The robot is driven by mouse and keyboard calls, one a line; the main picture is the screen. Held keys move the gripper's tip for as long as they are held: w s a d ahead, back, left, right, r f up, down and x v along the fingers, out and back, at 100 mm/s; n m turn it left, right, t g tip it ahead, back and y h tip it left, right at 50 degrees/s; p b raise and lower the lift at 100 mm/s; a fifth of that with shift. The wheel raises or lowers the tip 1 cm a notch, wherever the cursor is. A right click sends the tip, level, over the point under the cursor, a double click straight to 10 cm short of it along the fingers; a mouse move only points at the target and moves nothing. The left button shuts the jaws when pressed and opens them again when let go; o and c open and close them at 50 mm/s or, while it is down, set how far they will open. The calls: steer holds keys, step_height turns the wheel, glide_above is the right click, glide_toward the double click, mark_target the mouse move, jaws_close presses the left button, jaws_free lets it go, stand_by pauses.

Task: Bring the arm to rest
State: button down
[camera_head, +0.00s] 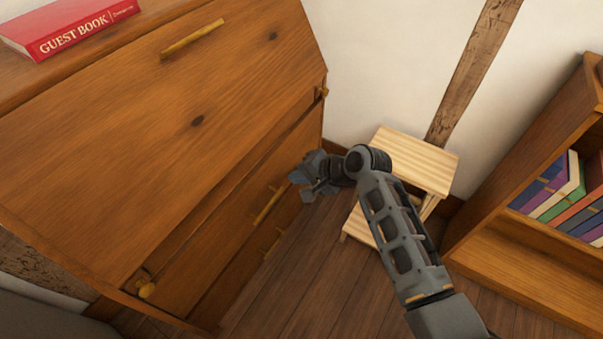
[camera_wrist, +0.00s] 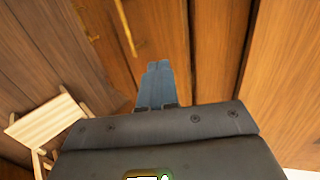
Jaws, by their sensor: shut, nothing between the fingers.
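My arm reaches up from the lower right in the head view, and my gripper (camera_head: 303,180) hangs in front of the wooden desk (camera_head: 190,110). In the wrist view my gripper (camera_wrist: 159,68) has its two blue-grey fingers together, with nothing between them. The desk's drawer fronts lie beyond the fingertips. A drawer handle (camera_head: 267,206) is just left of and below the gripper in the head view. I cannot tell whether the fingers touch the desk front; they look apart from it.
A pale wooden step stool (camera_head: 430,165) stands behind my arm by the wall, and also shows in the wrist view (camera_wrist: 45,122). A bookshelf (camera_head: 540,275) with several books is at right. A red guest book (camera_head: 75,28) lies on the desk. Floor shows between desk and bookshelf.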

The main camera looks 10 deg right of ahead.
steer(key=shift+s+d+r, duration=0.2)
steer(key=shift+d+r, duration=0.05)
steer(key=s+d+f+n+t+h, duration=0.1)
steer(key=s+d+h, duration=0.1)
steer(key=s, duration=0.7)
steer(key=s+d+f+n+t+h, duration=0.1)
steer(key=s+d+t, duration=0.1)
steer(key=s, duration=0.6)
steer(key=s+d+f+n+t+h, duration=0.1)
steer(key=s+d+h, duration=0.15)
steer(key=s, duration=0.65)
steer(key=s+d+r+n+t, duration=0.2)
steer(key=s+r+n, duration=0.1)
steer(key=s+r, duration=0.6)
steer(key=s+d+r+n+t+h, duration=0.1)
steer(key=s+d+r+n+t, duration=0.1)
steer(key=s+r, duration=0.8)
step_height(320, 180, up, 3)
steer(key=shift+s+d+r+n, duration=0.2)
steer(key=shift+s+n, duration=0.1)
steer(key=shift+n, duration=0.2)
